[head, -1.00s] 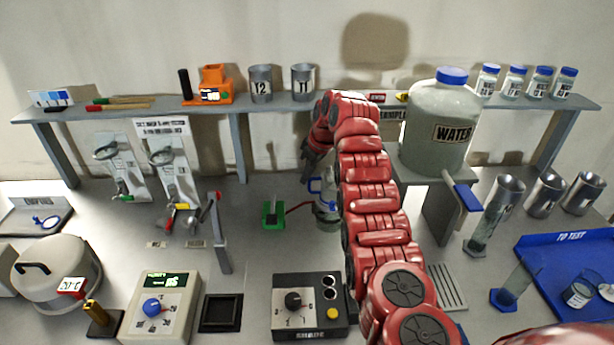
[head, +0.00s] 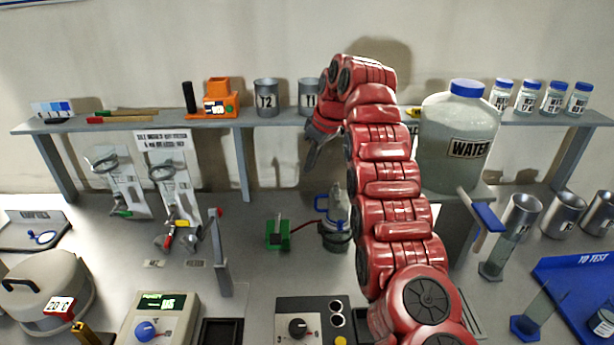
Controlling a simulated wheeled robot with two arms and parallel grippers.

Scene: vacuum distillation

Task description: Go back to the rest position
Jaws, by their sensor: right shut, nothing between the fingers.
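My right arm rises from the bottom right, a chain of red links, and bends over at the top in front of the shelf. My right gripper (head: 314,150) hangs down from its end, dark and seen from the side, shut and empty. It is just below the shelf edge, above the glass vessel with the blue handle (head: 335,222) and apart from it. My left gripper does not show.
A shelf (head: 215,120) holds metal cups, an orange device (head: 219,100) and small bottles. A large water jug (head: 458,140) stands right of my arm. A green block (head: 278,235), a control box (head: 305,310) and a blue tray (head: 580,285) are on the bench.

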